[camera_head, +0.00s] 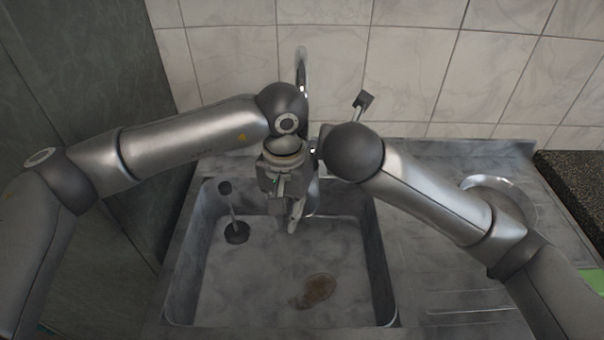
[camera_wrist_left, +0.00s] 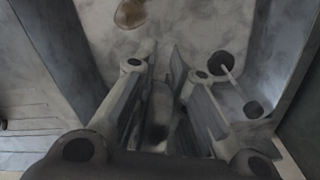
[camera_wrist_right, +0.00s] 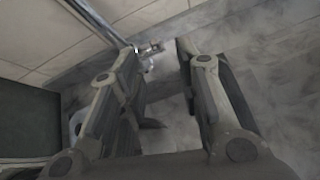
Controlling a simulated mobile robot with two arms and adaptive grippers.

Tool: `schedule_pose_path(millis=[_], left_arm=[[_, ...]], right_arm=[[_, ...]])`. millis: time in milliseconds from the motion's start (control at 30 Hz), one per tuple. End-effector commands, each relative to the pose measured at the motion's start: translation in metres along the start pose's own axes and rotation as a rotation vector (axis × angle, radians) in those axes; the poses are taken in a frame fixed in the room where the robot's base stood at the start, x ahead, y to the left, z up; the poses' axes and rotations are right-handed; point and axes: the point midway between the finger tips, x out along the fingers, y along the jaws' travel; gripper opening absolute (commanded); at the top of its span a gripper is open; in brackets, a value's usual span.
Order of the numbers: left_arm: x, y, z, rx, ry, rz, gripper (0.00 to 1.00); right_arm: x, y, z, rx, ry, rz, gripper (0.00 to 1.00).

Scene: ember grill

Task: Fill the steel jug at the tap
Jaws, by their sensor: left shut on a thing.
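My left gripper (camera_head: 287,195) points down over the sink, in front of the tap. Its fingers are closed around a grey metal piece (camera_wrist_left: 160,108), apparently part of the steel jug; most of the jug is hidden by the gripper. The chrome tap (camera_head: 302,62) rises behind my left wrist, its lower part hidden. A dark-ended lever (camera_head: 363,101) stands to its right. My right gripper is mostly hidden behind its own wrist in the head view. In the right wrist view (camera_wrist_right: 156,52) its fingers are apart, with a small metal fitting (camera_wrist_right: 150,47) showing beyond the gap.
The grey sink basin (camera_head: 385,300) has a brown stain (camera_head: 318,290) on its floor and a dark plug with a rod (camera_head: 236,232) at the left. A round metal piece (camera_head: 525,205) is on the drainboard at right. Tiles (camera_head: 420,60) stand behind; a dark panel (camera_head: 95,70) is at left.

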Motion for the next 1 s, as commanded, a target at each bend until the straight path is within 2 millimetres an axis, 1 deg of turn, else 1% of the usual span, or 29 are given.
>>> schedule_pose_path(millis=[33,733,767,833,1000], left_arm=[[-0.003,0.007,-0.003,0.006,0.013,0.012,0.00],[-0.003,0.007,-0.002,0.007,0.015,0.013,0.00],[-0.003,0.007,0.001,0.008,0.015,0.013,0.00],[-0.003,0.007,0.012,0.012,0.015,0.014,0.00],[-0.002,0.005,0.048,0.015,0.012,0.014,0.00]], right_arm=[[-0.005,0.012,-0.007,-0.012,0.011,0.035,0.32],[-0.005,0.012,-0.008,-0.012,0.012,0.035,0.32],[-0.005,0.012,-0.008,-0.012,0.012,0.035,0.32],[-0.005,0.012,-0.008,-0.012,0.011,0.035,0.32],[-0.004,0.011,-0.006,-0.009,0.009,0.029,0.32]])
